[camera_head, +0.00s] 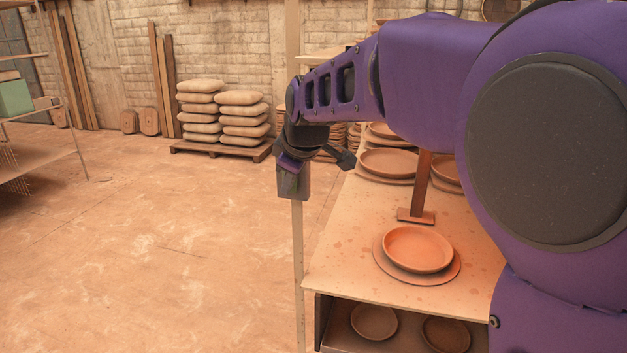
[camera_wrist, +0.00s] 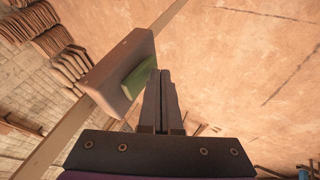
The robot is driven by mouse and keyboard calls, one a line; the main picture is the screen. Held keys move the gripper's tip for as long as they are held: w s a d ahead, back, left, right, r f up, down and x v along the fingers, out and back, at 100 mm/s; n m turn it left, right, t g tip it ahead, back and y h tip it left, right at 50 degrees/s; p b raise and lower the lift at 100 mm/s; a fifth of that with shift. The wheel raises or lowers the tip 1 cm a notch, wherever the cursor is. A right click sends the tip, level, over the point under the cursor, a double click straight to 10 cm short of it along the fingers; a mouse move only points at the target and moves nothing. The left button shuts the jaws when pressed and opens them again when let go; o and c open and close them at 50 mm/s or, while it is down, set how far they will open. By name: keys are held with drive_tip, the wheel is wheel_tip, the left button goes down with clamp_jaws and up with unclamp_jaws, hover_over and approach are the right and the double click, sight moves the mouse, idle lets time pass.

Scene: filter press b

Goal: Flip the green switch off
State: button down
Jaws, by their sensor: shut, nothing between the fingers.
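The box is mounted on a thin post (camera_wrist: 165,22), which also shows in the head view (camera_head: 299,250). My gripper (camera_wrist: 160,74) is shut and empty. In the wrist view its fingertips are right beside the switch's right edge; I cannot tell whether they touch it.
A table (camera_head: 335,255) with terracotta plates (camera_head: 417,249) stands right of the post, with more plates on a lower shelf. Stacked sacks (camera_head: 240,115) lie on a pallet by the brick wall. A shelf rack (camera_head: 70,155) is at far left. The floor left of the post is clear.

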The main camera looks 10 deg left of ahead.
idle(0.3)
drive_tip(key=shift+w+f+t+b, duration=0.1)
drive_tip(key=shift+w+t+b, duration=0.1)
drive_tip(key=shift+t+b, duration=0.4)
drive_tip(key=shift+r+p, duration=0.45)
drive_tip(key=shift+r, duration=0.45)
drive_tip(key=shift+d, duration=0.1)
